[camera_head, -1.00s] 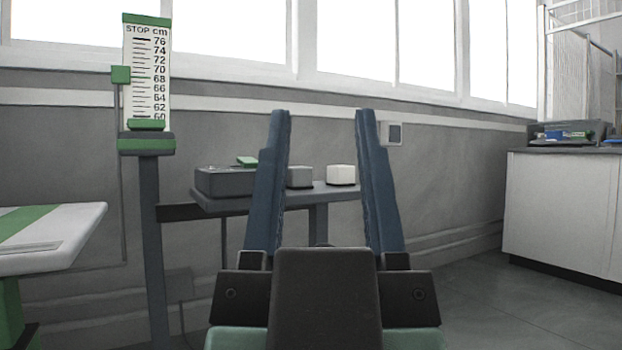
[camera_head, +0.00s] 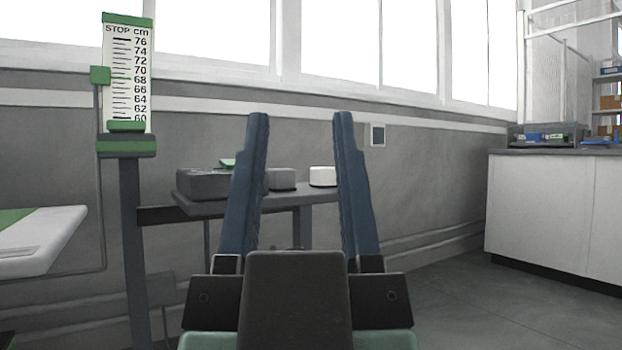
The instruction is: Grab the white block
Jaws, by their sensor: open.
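The white block (camera_head: 322,176) sits on a small grey table (camera_head: 285,200) against the wall. It shows in the gap between my gripper's two blue fingers, closer to the right one. My gripper (camera_head: 301,118) is open and empty, its fingers pointing up and away. The fingers stand in front of the table in the picture, and the block looks farther off than the fingertips. A grey block (camera_head: 281,179) stands left of the white block, partly covered by the left finger.
A dark grey box (camera_head: 203,184) with a green piece on top stands at the table's left. A green-and-white height scale (camera_head: 127,75) on a post and a white-topped table (camera_head: 42,240) are at the left. A white cabinet (camera_head: 545,210) stands right. Floor between is clear.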

